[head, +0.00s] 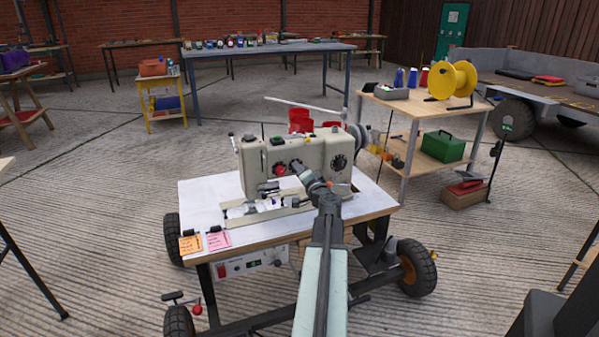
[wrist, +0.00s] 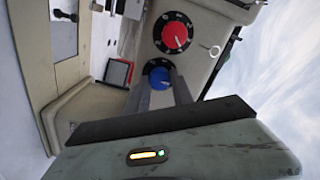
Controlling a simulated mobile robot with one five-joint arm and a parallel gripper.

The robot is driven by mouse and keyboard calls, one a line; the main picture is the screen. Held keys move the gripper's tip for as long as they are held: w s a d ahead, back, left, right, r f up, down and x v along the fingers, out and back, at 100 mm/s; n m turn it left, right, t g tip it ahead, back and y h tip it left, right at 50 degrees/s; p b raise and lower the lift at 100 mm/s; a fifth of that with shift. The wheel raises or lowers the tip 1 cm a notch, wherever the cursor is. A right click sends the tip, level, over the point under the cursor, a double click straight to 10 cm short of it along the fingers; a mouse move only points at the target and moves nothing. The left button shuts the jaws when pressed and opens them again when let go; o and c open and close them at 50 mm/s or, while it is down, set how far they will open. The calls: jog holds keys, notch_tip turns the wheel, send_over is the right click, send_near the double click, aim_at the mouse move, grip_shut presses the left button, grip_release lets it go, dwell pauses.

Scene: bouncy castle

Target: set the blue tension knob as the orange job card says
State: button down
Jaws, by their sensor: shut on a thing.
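The blue tension knob (wrist: 159,77) is on the front of the cream sewing machine (head: 262,158). It sits between the two fingers of my gripper (wrist: 159,88), which is shut on it. In the head view my gripper (head: 303,170) reaches the machine's front and hides the blue knob. The knob's dial is partly covered by the fingers in the wrist view, so its setting cannot be read. The orange job card (head: 190,245) hangs at the front left edge of the machine's table (head: 205,195). Its writing is too small to read.
A red knob (wrist: 175,37) with a marked dial is beside the blue one. A pink card (head: 217,241) hangs right of the orange card. A control box (head: 248,263) is under the wheeled table. A wooden cart (head: 405,105) with a yellow reel (head: 452,80) stands behind right.

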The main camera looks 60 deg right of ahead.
jog(key=c, duration=1.1)
grip_release()
jog(key=v, duration=0.8)
jog(key=shift+d, duration=0.1)
